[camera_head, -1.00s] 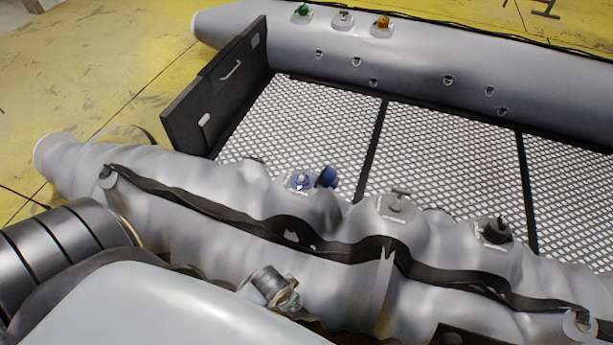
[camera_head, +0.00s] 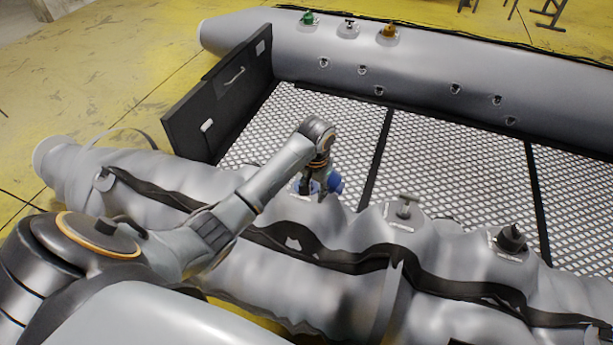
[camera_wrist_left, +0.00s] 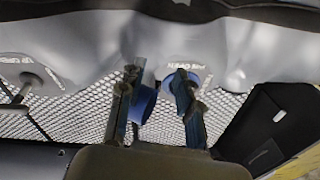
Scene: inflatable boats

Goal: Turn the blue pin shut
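The blue valve (camera_head: 297,188) sits on top of the near grey tube, its blue cap (camera_head: 336,183) hanging open beside it. My left gripper (camera_head: 313,190) is over the valve, pointing down, and hides most of it, including the pin. In the left wrist view the two fingers of the left gripper (camera_wrist_left: 158,78) stand apart. The blue cap (camera_wrist_left: 143,104) shows by the left finger, and the blue valve (camera_wrist_left: 196,79) is partly behind the right finger. Contact with the pin cannot be told. My right gripper is not in view.
A grey valve (camera_head: 405,208) and a black valve (camera_head: 511,238) stand to the right on the near tube. A black strap (camera_head: 375,252) runs along its side. A black transom board (camera_head: 222,95) rises behind left. Green, grey and orange valves are on the far tube.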

